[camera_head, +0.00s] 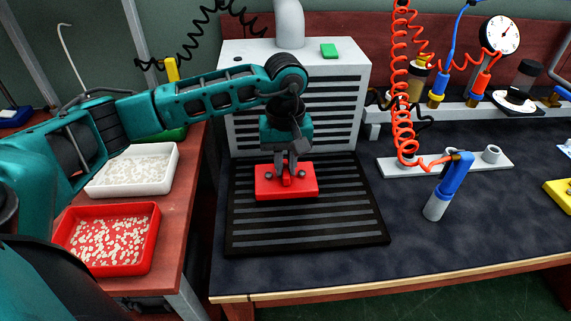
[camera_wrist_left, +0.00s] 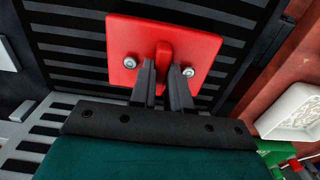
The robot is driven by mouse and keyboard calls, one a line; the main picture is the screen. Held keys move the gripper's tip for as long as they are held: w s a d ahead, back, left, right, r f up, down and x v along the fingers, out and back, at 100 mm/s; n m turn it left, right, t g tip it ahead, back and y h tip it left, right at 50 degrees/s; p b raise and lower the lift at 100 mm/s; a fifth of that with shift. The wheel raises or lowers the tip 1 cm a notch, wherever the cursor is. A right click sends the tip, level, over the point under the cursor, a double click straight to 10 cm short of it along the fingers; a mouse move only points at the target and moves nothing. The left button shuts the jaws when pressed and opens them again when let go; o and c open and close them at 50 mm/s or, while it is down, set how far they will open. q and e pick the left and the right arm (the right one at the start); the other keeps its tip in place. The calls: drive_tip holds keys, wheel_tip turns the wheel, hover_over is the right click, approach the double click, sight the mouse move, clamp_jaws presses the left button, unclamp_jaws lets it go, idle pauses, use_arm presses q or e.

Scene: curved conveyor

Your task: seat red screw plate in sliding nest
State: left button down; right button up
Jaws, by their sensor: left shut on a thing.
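The red screw plate (camera_head: 270,187) has a raised red grip in its middle and a silver screw head on each side. My left gripper (camera_head: 291,171) is shut on that grip, above the black slatted surface. In the left wrist view, the fingers (camera_wrist_left: 163,85) close around the grip of the red plate (camera_wrist_left: 190,38). I cannot tell whether the plate rests on the slats or hangs just above them. I cannot make out a sliding nest for certain. My right gripper is not in view.
The black slatted surface (camera_head: 304,241) lies before a grey vented box (camera_head: 243,75). A red tray (camera_head: 152,241) and a white tray (camera_head: 172,174) hold small pale pieces at left. The front right tabletop is clear.

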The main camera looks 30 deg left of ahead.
use_arm(q)
drive_tip(key=shift+f, duration=0.2)
drive_tip(key=c, duration=1.1)
unclamp_jaws()
